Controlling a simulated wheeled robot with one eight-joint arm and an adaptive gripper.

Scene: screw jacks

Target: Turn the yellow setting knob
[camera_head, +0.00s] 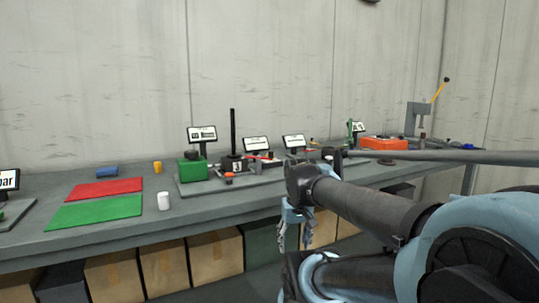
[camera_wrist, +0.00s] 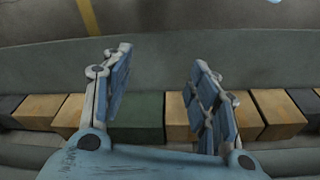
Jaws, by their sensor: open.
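My gripper (camera_wrist: 160,72) is open and empty in the wrist view, its two blue-padded fingers wide apart. In the head view my gripper (camera_head: 296,228) hangs below the bench top, in front of the boxes. I cannot make out the yellow setting knob for certain. A small yellow cylinder (camera_head: 157,167) stands on the bench left of the green block, well away from my gripper. A tiny yellow-orange spot (camera_head: 312,142) shows near the back right of the devices. My arm hides part of the bench there.
The grey bench (camera_head: 110,232) runs along the wall. It carries a green block (camera_head: 193,170), a black post (camera_head: 233,135), small display signs (camera_head: 201,134), a white cylinder (camera_head: 163,201), red (camera_head: 105,187) and green (camera_head: 95,211) mats and an orange box (camera_head: 384,143). Boxes (camera_head: 214,256) stand underneath.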

